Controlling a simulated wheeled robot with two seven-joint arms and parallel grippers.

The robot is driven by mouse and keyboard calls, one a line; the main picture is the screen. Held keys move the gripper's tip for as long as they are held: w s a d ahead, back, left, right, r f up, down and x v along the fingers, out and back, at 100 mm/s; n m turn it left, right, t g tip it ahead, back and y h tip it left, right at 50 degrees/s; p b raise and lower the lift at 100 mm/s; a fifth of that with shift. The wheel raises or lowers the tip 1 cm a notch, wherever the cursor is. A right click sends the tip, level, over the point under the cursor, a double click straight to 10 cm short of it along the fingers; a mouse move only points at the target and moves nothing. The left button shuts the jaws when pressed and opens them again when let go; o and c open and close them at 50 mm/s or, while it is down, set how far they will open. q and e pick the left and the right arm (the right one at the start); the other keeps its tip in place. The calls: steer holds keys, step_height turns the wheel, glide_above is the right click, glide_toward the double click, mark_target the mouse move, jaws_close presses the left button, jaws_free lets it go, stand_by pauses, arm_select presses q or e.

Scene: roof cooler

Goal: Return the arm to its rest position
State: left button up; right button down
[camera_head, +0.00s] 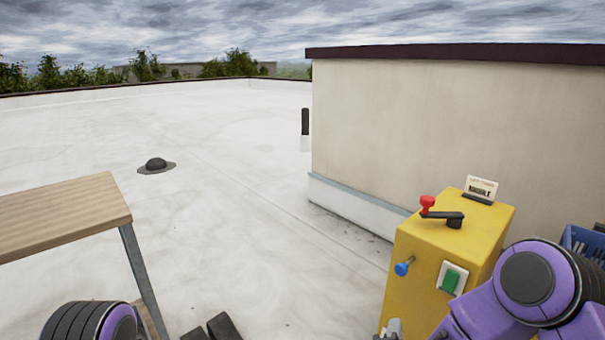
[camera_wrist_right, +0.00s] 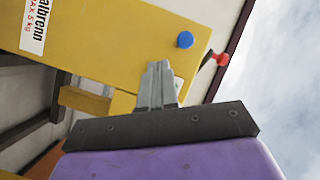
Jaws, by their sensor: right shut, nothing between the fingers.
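My right arm (camera_head: 525,275), purple and black, comes in at the lower right of the head view, in front of a yellow box. My right gripper (camera_head: 392,329) shows only as a small grey tip at the bottom edge, by the lower front of the box. In the right wrist view the grey fingers of the right gripper (camera_wrist_right: 157,82) are together and empty, with the yellow box behind them. A purple and black joint of my left arm (camera_head: 88,322) shows at the lower left; no left gripper can be made out.
The yellow box (camera_head: 418,262) carries a red-knobbed lever (camera_head: 428,204), a blue knob (camera_head: 403,268), a green button (camera_head: 450,280) and a small card (camera_head: 481,187). A blue crate (camera_head: 580,240) is at right. A wooden table (camera_head: 60,217) stands left. Open white roof lies between.

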steer(key=s+d+f+n+g+y, duration=0.2)
steer(key=s+f+n+g+y, duration=0.45)
steer(key=s+f, duration=0.95)
steer(key=s+d+f+n+g+h, duration=0.1)
steer(key=s+d+f+n+g, duration=0.15)
steer(key=s, duration=0.55)
steer(key=s+d+f+n+g+h, duration=0.1)
steer(key=s+d+f+g+h, duration=0.15)
steer(key=s, duration=0.45)
step_height(320, 180, up, 14)
steer(key=p, duration=1.4)
steer(key=shift+d+f+y, duration=0.15)
steer(key=shift+d+y, duration=0.05)
steer(key=shift+y, duration=0.1)
